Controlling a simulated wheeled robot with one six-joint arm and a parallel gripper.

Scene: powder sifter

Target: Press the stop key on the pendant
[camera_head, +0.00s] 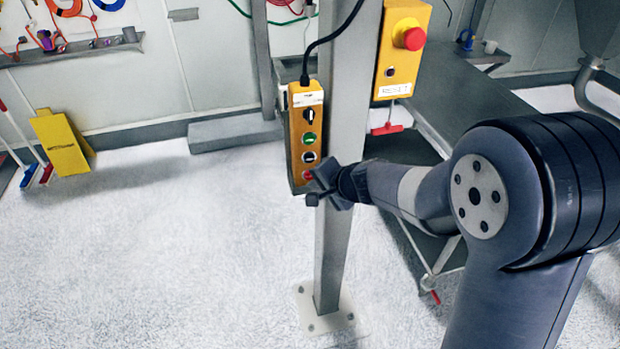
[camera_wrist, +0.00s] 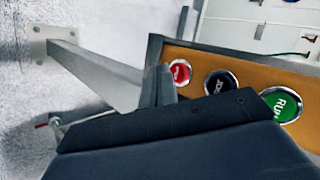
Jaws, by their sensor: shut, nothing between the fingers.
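The yellow pendant (camera_head: 294,130) hangs upright on the grey post. Down its face are a black selector, a green key (camera_head: 308,138), a dark key (camera_head: 308,157) and the red stop key (camera_head: 307,175) at the bottom. My gripper (camera_head: 316,190) is shut and empty at the pendant's lower end, just right of the red key. In the wrist view the red key (camera_wrist: 181,72) shows beside my dark fingers (camera_wrist: 166,88), with the dark JOG key (camera_wrist: 221,84) and green RUN key (camera_wrist: 283,104) beyond. I cannot tell whether the fingers touch the red key.
The grey post (camera_head: 336,230) stands close behind my gripper. A yellow box with a red emergency button (camera_head: 413,39) is up to the right. A grey table (camera_head: 460,95) is behind my arm. A yellow floor sign (camera_head: 60,143) stands left; the floor between is clear.

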